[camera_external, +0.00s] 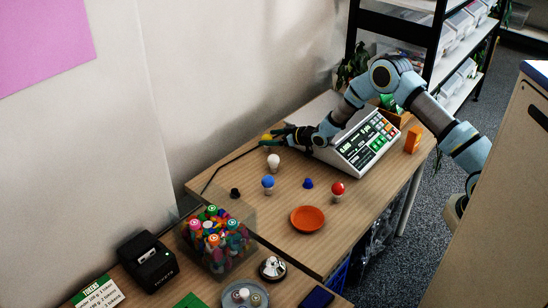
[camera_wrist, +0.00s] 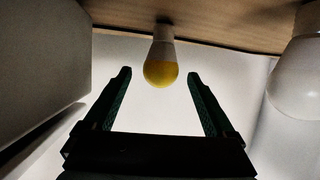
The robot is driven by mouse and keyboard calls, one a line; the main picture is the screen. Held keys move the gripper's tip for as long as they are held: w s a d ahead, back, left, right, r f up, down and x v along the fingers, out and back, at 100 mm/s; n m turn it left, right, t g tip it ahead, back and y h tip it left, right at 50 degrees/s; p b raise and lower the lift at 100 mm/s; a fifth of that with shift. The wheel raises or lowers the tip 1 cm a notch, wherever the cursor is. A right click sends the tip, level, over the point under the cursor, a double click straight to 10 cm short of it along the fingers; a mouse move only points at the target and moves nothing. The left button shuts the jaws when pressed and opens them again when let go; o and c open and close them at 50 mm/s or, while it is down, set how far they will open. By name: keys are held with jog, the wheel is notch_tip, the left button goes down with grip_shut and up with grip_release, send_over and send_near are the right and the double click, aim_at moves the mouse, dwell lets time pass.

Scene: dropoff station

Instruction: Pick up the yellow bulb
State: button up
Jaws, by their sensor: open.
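The yellow bulb (camera_wrist: 161,70) shows in the wrist view with its white base against the table. It sits centred just beyond and between the fingertips of my gripper (camera_wrist: 158,75), which is open and empty. In the external view the yellow bulb (camera_external: 266,138) stands near the wall at the back of the table, partly hidden by my gripper (camera_external: 274,139). I cannot tell there how much gap is left between the fingers and the bulb.
A white bulb (camera_external: 273,162) stands close by and also shows at the right in the wrist view (camera_wrist: 298,75). A scale (camera_external: 362,141) is to the right. A blue bulb (camera_external: 268,183), a red bulb (camera_external: 338,189) and an orange dish (camera_external: 307,219) stand nearer the front.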

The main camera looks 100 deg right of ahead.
jog(key=shift+w+d+f, duration=0.1)
jog(key=shift+w, duration=0.05)
jog(key=c, duration=1.2)
